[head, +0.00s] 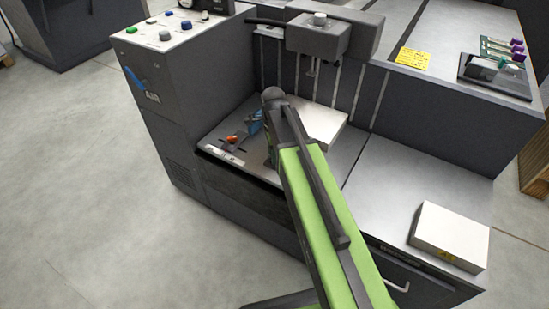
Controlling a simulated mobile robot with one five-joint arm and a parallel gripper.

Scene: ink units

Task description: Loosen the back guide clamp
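On the machine's metal feed bed (222,130) I see a small orange-red knob (231,138) on a dark piece at the left. Behind it and to its right is a small blue part (255,122), partly covered by the end of my arm; I cannot tell which of these is the back guide clamp. My green arm reaches in from the lower right, and its dark end is by the blue part. The fingers of my gripper (262,134) are small and mostly hidden there, so neither their opening nor any contact is clear.
A white paper stack (322,122) lies on the bed right of my arm's end. A dark press head (318,38) overhangs behind it. A control panel (175,30) stands at the left. A white block (450,237) sits on the right-hand shelf, whose middle is clear.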

